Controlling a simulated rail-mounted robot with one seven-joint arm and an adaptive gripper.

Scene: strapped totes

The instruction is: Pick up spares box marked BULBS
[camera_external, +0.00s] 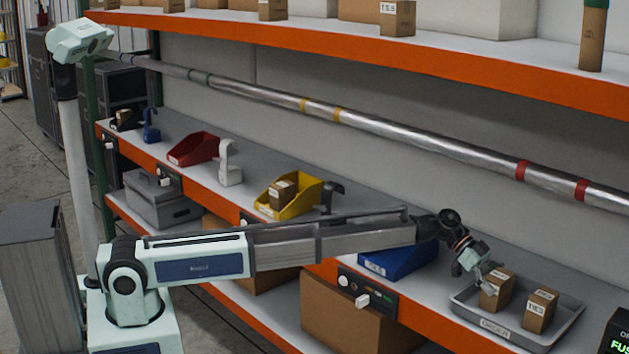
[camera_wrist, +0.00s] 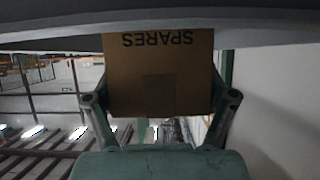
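A brown cardboard box (camera_external: 495,292) stands in a grey tray (camera_external: 540,340), with a second brown box (camera_external: 539,312) to its right. Both have white labels too small to read, so I cannot tell which is BULBS. My gripper (camera_external: 490,272) is at the upper left of the first box. In the wrist view a brown box (camera_wrist: 158,75) marked SPARES, upside down in the picture, fills the space between the fingers of my gripper (camera_wrist: 158,88). One finger is at each side of it. Whether they press on it is unclear.
A blue bin (camera_external: 398,262) and a yellow bin (camera_external: 288,195) holding a box stand left along the shelf. A red bin (camera_external: 193,149) is farther left. A long metal pipe (camera_external: 430,142) runs behind. A black display (camera_external: 616,335) is at the lower right corner.

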